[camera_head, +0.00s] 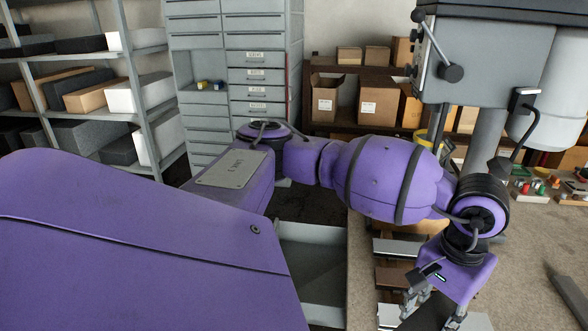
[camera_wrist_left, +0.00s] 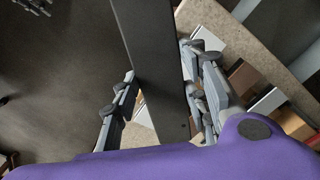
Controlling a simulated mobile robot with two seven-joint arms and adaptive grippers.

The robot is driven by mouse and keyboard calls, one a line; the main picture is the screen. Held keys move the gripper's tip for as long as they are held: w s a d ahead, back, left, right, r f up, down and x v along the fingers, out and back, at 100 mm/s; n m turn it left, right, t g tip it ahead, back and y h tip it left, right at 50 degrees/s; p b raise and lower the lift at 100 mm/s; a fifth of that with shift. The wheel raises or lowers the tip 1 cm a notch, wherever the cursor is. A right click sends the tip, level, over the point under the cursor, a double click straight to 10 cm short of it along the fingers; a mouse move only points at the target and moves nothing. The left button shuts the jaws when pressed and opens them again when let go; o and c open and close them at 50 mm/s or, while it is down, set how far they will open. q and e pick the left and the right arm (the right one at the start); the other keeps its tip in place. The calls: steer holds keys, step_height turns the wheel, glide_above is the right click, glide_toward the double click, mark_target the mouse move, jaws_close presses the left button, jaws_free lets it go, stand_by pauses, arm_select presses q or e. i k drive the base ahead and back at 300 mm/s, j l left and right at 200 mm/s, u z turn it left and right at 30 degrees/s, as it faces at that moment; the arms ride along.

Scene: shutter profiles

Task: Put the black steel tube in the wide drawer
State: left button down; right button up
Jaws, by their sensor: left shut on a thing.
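My left gripper (camera_head: 432,312) is at the bottom right of the head view, pointing down over the bench front. In the left wrist view, the left gripper (camera_wrist_left: 160,68) is shut on the black steel tube (camera_wrist_left: 148,30), a long dark bar running up out of the picture. In the head view a dark part of the tube (camera_head: 428,314) shows between the fingers; the rest is cut off. An open grey drawer (camera_head: 312,262) shows at the bottom centre, partly hidden by my arm; I cannot tell whether it is the wide one. My right gripper is not in view.
The bench (camera_head: 530,265) bears a dark grey bar (camera_head: 572,298) and a grey machine (camera_head: 485,55). Several profiles lie along its left edge under my arm. A grey drawer cabinet (camera_head: 255,75), shelving (camera_head: 150,95) and cardboard boxes (camera_head: 378,100) stand behind.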

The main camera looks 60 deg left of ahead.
mark_target(317, 278)
steer(key=j+u, duration=0.25)
steer(key=j, duration=0.6)
steer(key=i+j, duration=0.1)
steer(key=j, duration=0.25)
steer(key=i+j+u, duration=0.15)
steer(key=j, duration=0.2)
